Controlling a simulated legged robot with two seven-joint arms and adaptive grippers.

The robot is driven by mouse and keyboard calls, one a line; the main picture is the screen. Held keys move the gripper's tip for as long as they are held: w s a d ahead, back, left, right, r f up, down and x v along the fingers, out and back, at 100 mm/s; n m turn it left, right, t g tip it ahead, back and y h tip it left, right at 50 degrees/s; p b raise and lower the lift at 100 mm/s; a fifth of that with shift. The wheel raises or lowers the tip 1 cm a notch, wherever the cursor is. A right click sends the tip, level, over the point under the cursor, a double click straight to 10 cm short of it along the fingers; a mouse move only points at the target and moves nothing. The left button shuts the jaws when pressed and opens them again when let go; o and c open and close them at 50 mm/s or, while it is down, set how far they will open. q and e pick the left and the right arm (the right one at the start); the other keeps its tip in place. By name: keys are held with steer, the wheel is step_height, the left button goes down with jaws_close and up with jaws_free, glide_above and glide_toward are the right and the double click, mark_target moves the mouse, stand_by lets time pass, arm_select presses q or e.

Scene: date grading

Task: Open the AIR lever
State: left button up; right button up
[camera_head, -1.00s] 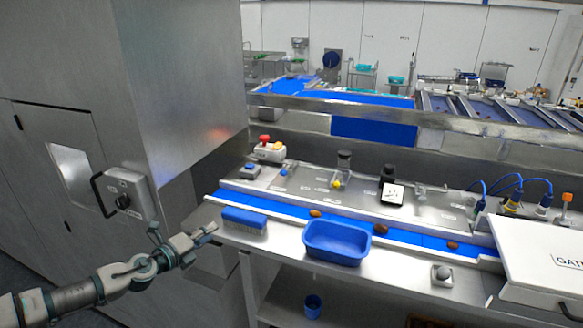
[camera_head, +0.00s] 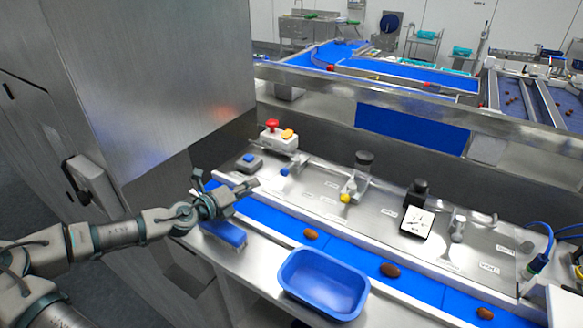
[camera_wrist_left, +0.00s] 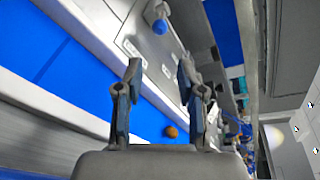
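A blue-tipped lever (camera_head: 287,170) stands on the steel panel (camera_head: 320,188) behind the belt. A yellow-knobbed fitting (camera_head: 346,196) stands to its right. The small labels are too blurred to read, so I cannot tell which part is marked AIR. My left gripper (camera_head: 247,189) is over the belt's left end, left of the blue-tipped lever and apart from it. In the left wrist view its two fingers (camera_wrist_left: 160,88) are spread with nothing between them. A blue knob (camera_wrist_left: 160,27) shows beyond them in that view. My right gripper is not in view.
A blue belt (camera_head: 335,244) carries several dates. A blue tray (camera_head: 325,284) and a blue brush-like block (camera_head: 224,233) lie in front. A tall steel cabinet (camera_head: 150,80) rises close on the left.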

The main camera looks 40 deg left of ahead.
arm_select(q)
steer(key=p, duration=0.2)
glide_toward(282, 171)
steer(key=p+x, duration=0.1)
steer(key=x, duration=0.1)
steer(key=p+x, duration=0.1)
steer(key=x, duration=0.2)
steer(key=shift+w+a+f+p, duration=0.15)
steer(key=shift+f+p, duration=0.25)
steer(key=shift+f, duration=0.05)
steer(key=p+x, duration=0.1)
steer(key=p, duration=0.1)
steer(key=p+x, duration=0.3)
steer(key=p, duration=0.1)
steer(key=shift+w+r+p, duration=0.2)
steer(key=shift+w+p, duration=0.2)
steer(key=shift+w+f+p, duration=0.3)
steer(key=shift+w, duration=0.2)
steer(key=shift+f, duration=0.1)
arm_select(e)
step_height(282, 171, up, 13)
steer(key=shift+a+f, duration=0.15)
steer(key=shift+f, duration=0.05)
arm_select(q)
steer(key=shift+d, duration=0.2)
jaws_close()
